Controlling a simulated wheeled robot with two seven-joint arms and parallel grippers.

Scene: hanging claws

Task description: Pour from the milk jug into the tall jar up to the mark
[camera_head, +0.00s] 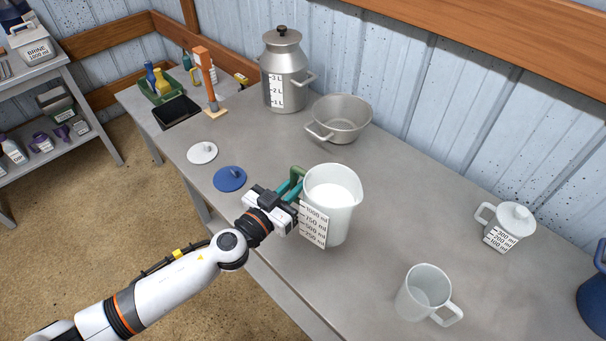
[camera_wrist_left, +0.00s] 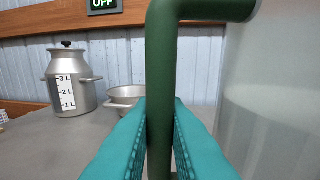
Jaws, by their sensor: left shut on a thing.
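The milk jug (camera_head: 338,215) is a large pale jug with a spout, a green handle and a scale up to 1000 ml, with white milk inside. My left gripper (camera_head: 294,187) is shut on its green handle (camera_wrist_left: 160,90), with a teal finger on each side. The jug looks upright; I cannot tell whether it touches the table. Its pale wall fills the right of the left wrist view (camera_wrist_left: 275,110). An open white vessel with a handle (camera_head: 426,293) stands front right and looks empty; I cannot tell whether it is the tall jar. My right gripper is out of view.
A lidded white measuring jar (camera_head: 507,226) stands at right, with a blue pot (camera_head: 594,300) beyond. A metal colander (camera_head: 341,118) and metal can (camera_head: 285,75) stand behind. White (camera_head: 202,153) and blue (camera_head: 229,179) lids lie left. The table between jug and lidded jar is clear.

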